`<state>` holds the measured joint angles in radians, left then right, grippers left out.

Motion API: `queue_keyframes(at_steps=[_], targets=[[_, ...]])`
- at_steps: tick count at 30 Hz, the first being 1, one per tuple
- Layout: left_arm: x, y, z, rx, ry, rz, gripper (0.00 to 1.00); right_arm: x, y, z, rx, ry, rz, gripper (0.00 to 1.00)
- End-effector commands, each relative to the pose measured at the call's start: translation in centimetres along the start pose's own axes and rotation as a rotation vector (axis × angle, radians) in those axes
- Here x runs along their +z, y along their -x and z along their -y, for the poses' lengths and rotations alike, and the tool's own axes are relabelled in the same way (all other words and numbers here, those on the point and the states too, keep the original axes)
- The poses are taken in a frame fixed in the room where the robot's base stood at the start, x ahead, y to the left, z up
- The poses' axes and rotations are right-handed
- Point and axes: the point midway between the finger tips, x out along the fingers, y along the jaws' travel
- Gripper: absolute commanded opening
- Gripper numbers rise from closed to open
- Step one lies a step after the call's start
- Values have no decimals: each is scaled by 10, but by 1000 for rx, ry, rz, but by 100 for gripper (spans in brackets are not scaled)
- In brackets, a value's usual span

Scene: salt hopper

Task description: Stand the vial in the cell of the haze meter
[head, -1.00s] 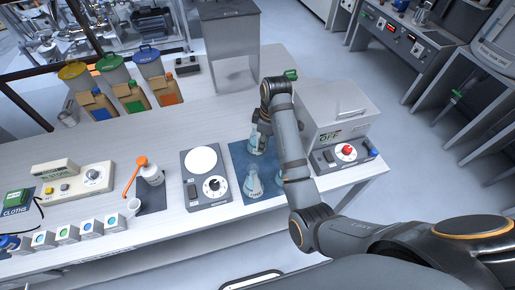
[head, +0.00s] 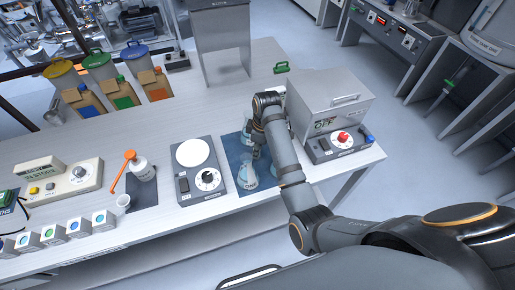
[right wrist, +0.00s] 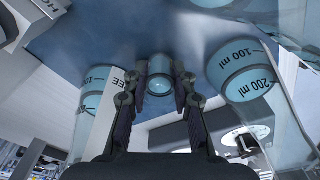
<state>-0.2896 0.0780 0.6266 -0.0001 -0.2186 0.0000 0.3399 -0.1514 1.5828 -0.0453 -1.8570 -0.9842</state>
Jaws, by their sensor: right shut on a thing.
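My right gripper (head: 256,148) reaches down among glass flasks on a blue mat (head: 231,142). In the right wrist view its two fingers (right wrist: 160,88) are shut on a small clear vial (right wrist: 159,70) with pale blue liquid. The vial is close to the blue surface; I cannot tell whether it still touches it. In the head view the arm hides the vial. A beige instrument (head: 62,181) with a dial, a yellow button and an "IN STORE" display stands at the left; I cannot tell whether it is the haze meter. My left gripper is out of view.
A flask (head: 248,178) stands in front of my right gripper; marked flasks flank it on the left (right wrist: 92,105) and right (right wrist: 240,70). A grey lidded box (head: 325,95) stands close at the right.

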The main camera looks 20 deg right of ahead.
Motion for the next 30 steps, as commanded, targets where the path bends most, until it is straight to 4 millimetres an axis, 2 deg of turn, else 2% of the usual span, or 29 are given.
queue_keyframes(at_steps=[4, 9, 10, 15, 24, 26, 30], targets=[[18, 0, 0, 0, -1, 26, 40, 0, -1, 0, 1, 0, -1, 0], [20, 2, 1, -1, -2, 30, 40, 0, -2, 0, 1, 0, 0, 0], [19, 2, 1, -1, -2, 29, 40, 0, -3, 0, 1, 0, 0, 28], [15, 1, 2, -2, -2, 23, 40, 0, -3, 0, 1, 0, 0, 48], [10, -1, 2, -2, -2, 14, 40, 0, -1, 0, 2, 0, -1, 48], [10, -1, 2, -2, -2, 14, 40, -1, 5, -1, 4, 0, -2, 48], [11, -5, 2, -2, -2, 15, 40, -1, 32, -1, 7, 0, -4, 48]])
